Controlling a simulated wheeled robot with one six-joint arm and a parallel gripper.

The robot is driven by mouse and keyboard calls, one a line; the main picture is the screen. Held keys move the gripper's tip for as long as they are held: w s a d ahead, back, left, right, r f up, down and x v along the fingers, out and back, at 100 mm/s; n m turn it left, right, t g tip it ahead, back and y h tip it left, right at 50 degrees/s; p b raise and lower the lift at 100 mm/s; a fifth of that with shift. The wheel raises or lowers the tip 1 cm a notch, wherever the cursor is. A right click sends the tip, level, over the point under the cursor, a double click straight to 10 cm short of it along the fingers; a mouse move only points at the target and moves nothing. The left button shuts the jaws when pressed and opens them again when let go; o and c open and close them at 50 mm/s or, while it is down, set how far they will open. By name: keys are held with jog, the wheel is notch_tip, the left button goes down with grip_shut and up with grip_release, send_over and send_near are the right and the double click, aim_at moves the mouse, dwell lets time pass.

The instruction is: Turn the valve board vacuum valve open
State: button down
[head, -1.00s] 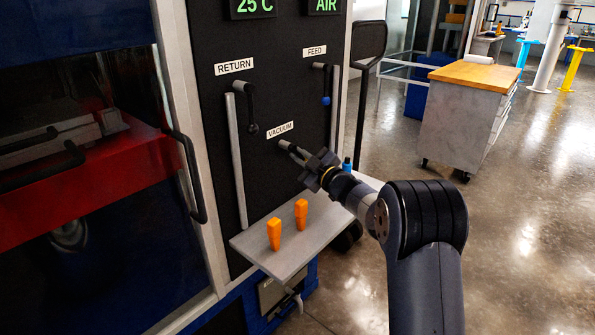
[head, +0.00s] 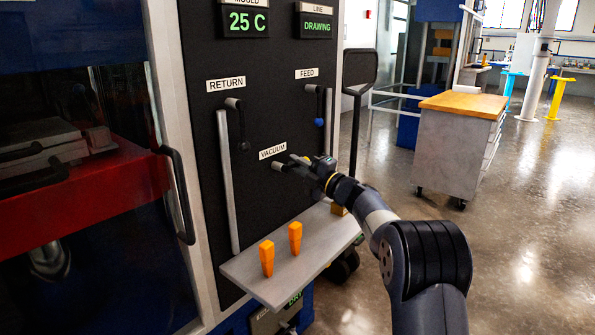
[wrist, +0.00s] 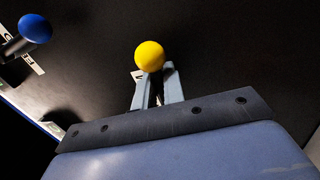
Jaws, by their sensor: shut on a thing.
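The vacuum valve (head: 279,169) is on the black valve board, just under its VACUUM label (head: 272,152). Its lever points right, roughly level, into my gripper (head: 302,161). In the wrist view my gripper (wrist: 156,88) is shut on the dark lever, with its grey fingers on either side just below the yellow ball knob (wrist: 149,56). The fingers hide most of the lever. The line display (head: 317,26) above reads DRAWING.
The return valve (head: 240,122) and the blue-knobbed feed valve (head: 318,105) hang with levers down. The feed knob (wrist: 34,28) also shows in the wrist view. A grey shelf (head: 245,270) below carries two orange pieces (head: 267,258). A wooden-topped cabinet (head: 455,140) stands right.

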jog(key=shift+r+n, duration=0.15)
jog(key=shift+n, duration=0.35)
jog(key=c, duration=1.6)
grip_release()
jog(key=v, duration=1)
jog(key=shift+s+d, duration=0.15)
jog(key=shift+d, duration=0.25)
jog(key=x, duration=1.1)
jog(key=shift+s, duration=0.15)
